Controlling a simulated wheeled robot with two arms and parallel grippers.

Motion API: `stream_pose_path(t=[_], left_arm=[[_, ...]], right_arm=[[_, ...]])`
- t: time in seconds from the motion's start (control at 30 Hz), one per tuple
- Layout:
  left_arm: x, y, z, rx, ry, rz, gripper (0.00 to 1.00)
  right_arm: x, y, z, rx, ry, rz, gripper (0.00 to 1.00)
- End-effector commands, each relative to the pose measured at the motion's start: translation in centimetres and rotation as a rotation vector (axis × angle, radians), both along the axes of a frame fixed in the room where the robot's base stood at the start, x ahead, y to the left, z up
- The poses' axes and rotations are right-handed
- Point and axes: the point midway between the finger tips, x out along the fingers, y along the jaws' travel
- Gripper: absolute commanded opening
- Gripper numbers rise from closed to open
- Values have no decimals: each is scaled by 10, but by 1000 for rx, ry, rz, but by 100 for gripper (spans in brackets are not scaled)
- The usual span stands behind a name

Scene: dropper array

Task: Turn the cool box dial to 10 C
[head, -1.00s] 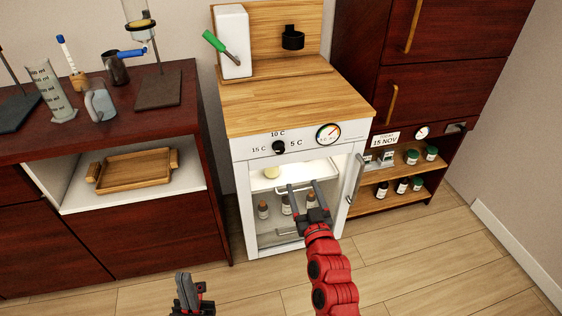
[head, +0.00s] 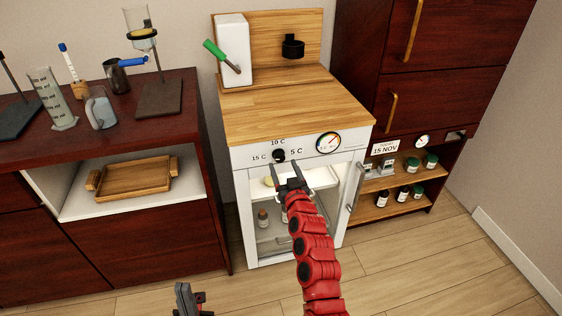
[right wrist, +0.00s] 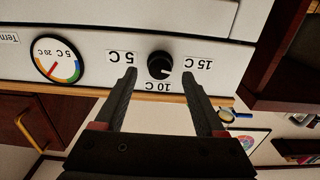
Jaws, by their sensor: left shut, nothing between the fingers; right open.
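The cool box dial (head: 279,156) is a round black knob on the white front panel of the cool box (head: 240,156). Labels 15 C, 10 C and 5 C stand left, above and right of it. The dial shows upside down in the right wrist view (right wrist: 159,62). A small pale mark shows near its edge, but I cannot read its setting surely. My right gripper (head: 286,168) is open, its fingers pointing at the panel, one on each side of the dial in the wrist view, not closed on it. My left gripper (head: 184,292) is shut and empty, low in front.
The cool box door (head: 355,185) stands open at the right, with bottles inside on shelves. A temperature gauge (head: 329,143) sits right of the dial. A wooden tray (head: 135,172) lies in the left cabinet. The floor in front is clear.

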Motion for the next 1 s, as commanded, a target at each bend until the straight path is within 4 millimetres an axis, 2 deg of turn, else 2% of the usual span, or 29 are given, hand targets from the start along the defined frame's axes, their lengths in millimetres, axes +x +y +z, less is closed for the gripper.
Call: stream_pose_path(t=[0.1,0.3,0.7,1.0], left_arm=[[0,0,0,0,0,0,0],[0,0,-1,0,0,0,0],[0,0,-1,0,0,0,0],[0,0,-1,0,0,0,0]], right_arm=[[16,4,1,-1,1,3,72],[31,7,1,0,-1,1,72],[35,8,0,0,1,0,70],[35,8,0,0,1,1,16]])
